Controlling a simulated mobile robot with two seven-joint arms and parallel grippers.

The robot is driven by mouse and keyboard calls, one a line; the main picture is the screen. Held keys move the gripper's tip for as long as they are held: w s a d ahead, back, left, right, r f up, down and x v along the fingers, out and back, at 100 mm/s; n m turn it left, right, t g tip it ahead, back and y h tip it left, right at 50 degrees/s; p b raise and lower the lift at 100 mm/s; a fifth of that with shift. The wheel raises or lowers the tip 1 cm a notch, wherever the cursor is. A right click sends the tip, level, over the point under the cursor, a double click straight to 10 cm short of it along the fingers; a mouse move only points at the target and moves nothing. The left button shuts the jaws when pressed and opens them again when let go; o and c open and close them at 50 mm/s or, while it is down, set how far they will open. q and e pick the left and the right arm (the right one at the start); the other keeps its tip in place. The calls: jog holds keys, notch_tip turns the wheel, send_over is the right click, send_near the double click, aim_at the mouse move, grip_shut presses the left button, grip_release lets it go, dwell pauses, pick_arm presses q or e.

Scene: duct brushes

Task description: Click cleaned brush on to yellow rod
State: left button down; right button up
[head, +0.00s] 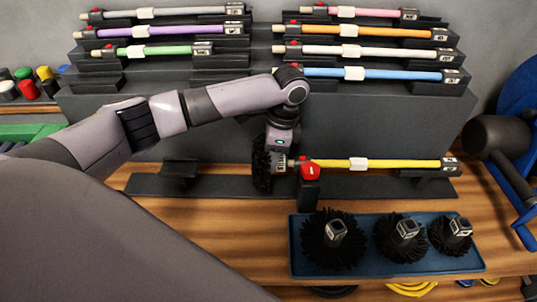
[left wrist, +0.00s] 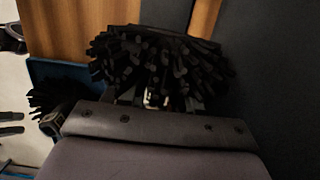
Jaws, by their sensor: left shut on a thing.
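The yellow rod (head: 405,163) lies level in a dark holder on the bench, with a white block along it and a red part (head: 310,170) at its left end. My left gripper (head: 280,152) points down just left of that end and is shut on a black bristle brush (head: 261,166). The brush stands on edge, its pale socket side toward the rod end. Whether socket and rod tip touch, I cannot tell. In the left wrist view the brush (left wrist: 160,65) fills the upper middle and the fingertips are hidden.
A blue tray (head: 297,262) with three black brushes stands in front of the yellow rod. Coloured rods, such as a blue one (head: 400,74), lie on a dark stepped rack behind. A black round-headed tool (head: 495,135) is at the right. Bare wood shows at the front left.

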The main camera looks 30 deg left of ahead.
pick_arm(q)
jog(key=shift+w+d, duration=0.35)
jog(key=shift+d, duration=0.2)
jog(key=c, duration=0.7)
grip_release()
jog(key=shift+r, duration=0.1)
